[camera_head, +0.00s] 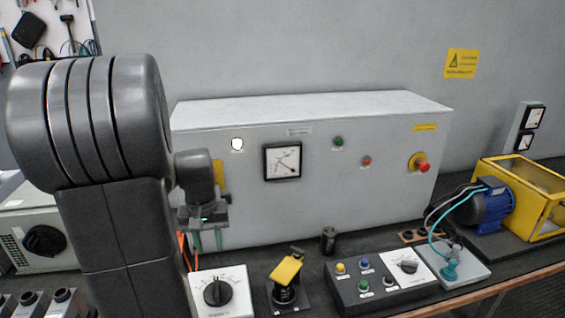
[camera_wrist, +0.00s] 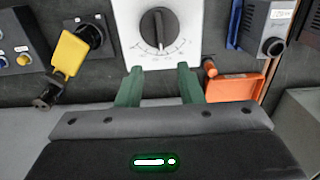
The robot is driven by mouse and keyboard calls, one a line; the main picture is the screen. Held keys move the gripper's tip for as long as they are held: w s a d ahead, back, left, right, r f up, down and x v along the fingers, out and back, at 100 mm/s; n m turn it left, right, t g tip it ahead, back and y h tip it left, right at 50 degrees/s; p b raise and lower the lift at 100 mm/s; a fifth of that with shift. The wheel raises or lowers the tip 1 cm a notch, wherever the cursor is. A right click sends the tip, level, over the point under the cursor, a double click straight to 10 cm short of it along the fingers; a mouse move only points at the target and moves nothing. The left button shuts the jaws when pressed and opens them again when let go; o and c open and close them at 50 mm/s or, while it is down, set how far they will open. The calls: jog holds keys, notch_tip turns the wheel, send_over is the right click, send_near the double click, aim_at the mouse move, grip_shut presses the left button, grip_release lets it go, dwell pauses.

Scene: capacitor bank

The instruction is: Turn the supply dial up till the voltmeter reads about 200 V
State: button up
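A white dial plate with a black knob (camera_head: 217,292) lies on the bench at the lower left. The knob also shows at the top of the wrist view (camera_wrist: 157,28), with a pale pointer line and scale marks around it. The meter (camera_head: 282,162) is on the front of the grey cabinet; its dark needle shows, but its numbers are too small to read. My gripper (camera_head: 207,240) hangs above and behind the dial plate. In the wrist view its two green fingers (camera_wrist: 158,84) are apart, with nothing between them, and do not touch the knob.
A yellow-handled switch (camera_head: 286,274) stands right of the dial plate. Farther right are a button box (camera_head: 370,285) and a blue motor (camera_head: 492,207). The grey cabinet (camera_head: 370,140) stands behind. An orange tray (camera_wrist: 235,88) is right of my fingers in the wrist view.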

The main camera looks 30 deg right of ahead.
aim_at(216, 285)
dwell(0.4)
jog(key=f, duration=0.4)
jog(key=f+p, duration=0.1)
jog(key=f, duration=0.4)
jog(key=f+p, duration=0.1)
jog(key=f, duration=0.4)
jog(key=shift+s+a, duration=0.1)
jog(key=shift+s, duration=0.2)
grip_shut()
